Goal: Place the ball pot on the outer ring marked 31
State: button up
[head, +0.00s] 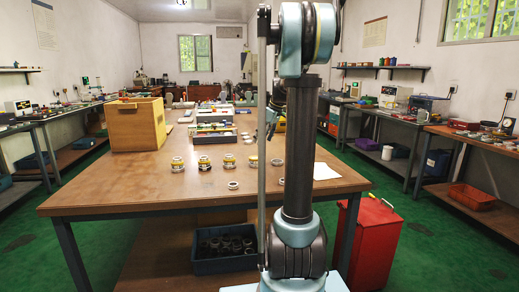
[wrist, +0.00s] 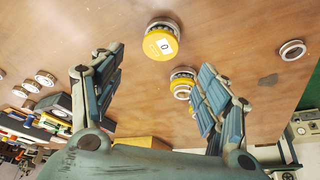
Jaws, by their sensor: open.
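Several small pots with yellow bands stand in a row on the wooden table, such as this pot (head: 178,163) at the left of the row. In the wrist view one pot (wrist: 160,42) has a white label that seems to read 0. A second pot (wrist: 182,80) is partly behind my right finger. Pale metal rings lie near the pots: one ring (head: 233,185) at the front and another ring (wrist: 292,50) at the right in the wrist view. No mark 31 is readable. My gripper (wrist: 156,70) is open and empty, its fingers apart.
A wooden box (head: 137,124) stands at the table's left, with trays (head: 212,133) behind the pots. A white sheet (head: 325,171) lies at the right. A dark bin (head: 225,253) is on the lower shelf. A red cabinet (head: 370,240) stands beside the table. The table's front is mostly clear.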

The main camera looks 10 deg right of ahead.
jog(key=s+a+f+m+h, duration=0.1)
jog(key=s+a+f+m, duration=0.1)
jog(key=s, duration=0.9)
jog(key=s+a+f+m+h, duration=0.1)
jog(key=s+a+f+m, duration=0.15)
jog(key=s, duration=0.95)
jog(key=s+d+f+m+h, duration=0.1)
jog(key=s+f+m, duration=0.4)
jog(key=s+f, duration=0.9)
jog(key=s, duration=0.4)
jog(key=shift+s+g, duration=0.15)
jog(key=shift+g, duration=0.15)
